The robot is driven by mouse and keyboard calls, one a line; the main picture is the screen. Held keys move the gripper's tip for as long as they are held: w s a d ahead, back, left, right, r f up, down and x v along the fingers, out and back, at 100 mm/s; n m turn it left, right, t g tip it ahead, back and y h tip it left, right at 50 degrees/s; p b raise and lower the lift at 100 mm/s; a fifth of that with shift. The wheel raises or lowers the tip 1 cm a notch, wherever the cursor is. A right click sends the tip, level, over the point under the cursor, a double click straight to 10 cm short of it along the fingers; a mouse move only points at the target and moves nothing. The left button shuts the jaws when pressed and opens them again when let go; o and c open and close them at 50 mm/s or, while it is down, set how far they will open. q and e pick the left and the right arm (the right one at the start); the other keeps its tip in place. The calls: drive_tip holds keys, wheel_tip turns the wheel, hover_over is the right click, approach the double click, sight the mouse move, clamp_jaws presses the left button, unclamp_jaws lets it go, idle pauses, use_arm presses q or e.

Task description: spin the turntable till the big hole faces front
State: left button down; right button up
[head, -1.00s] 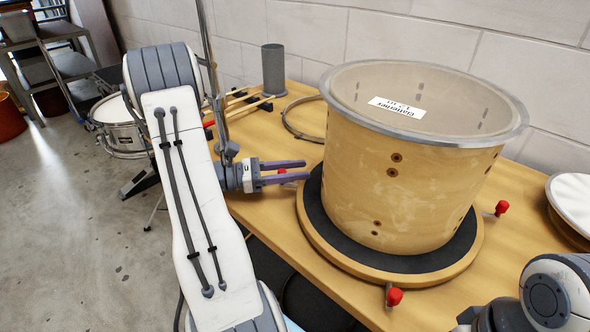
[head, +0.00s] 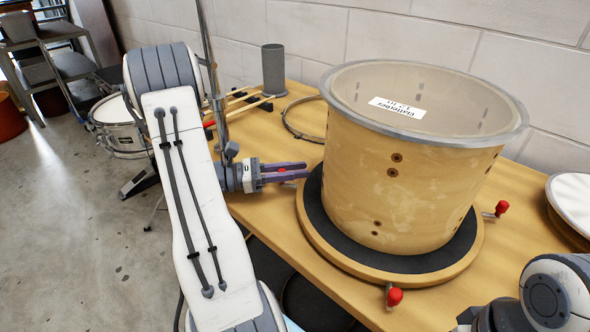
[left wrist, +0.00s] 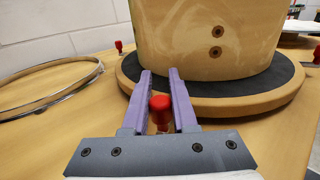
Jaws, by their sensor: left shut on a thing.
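The turntable (head: 320,241) is a round wooden disc with a black top on the bench. A tan drum shell (head: 345,190) with a grey rim stands upright on it. Small dark holes (head: 397,157) show in pairs on the shell's near side; I cannot make out a clearly bigger one. Red-tipped handles (head: 395,297) stick out around the turntable's edge. My left gripper (head: 304,169) is shut on the left red handle (left wrist: 160,104), at the turntable's left side. In the left wrist view its purple fingers (left wrist: 160,72) flank that handle. My right gripper is not visible.
A thin metal hoop (head: 286,124) lies behind the left gripper, with drumsticks (head: 250,107) and a grey cylinder (head: 273,70) farther back. A white drumhead (head: 577,200) lies at the right. A block wall (head: 300,40) closes off the bench's back.

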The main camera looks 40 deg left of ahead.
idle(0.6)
use_arm(q)
drive_tip(key=shift+w, duration=0.2)
drive_tip(key=shift+w+a+r+p, duration=0.1)
drive_tip(key=shift+w+a+p, duration=0.1)
drive_tip(key=shift+w+p, duration=0.3)
drive_tip(key=shift+w+a+p, duration=0.2)
drive_tip(key=shift+w+p, duration=0.15)
drive_tip(key=shift+w, duration=0.2)
drive_tip(key=shift+w+a, duration=0.1)
drive_tip(key=shift+w, duration=0.05)
drive_tip(key=c, duration=0.7)
unclamp_jaws()
drive_tip(key=v, duration=1)
drive_tip(key=shift+s+a, duration=0.1)
drive_tip(key=shift+s, duration=0.15)
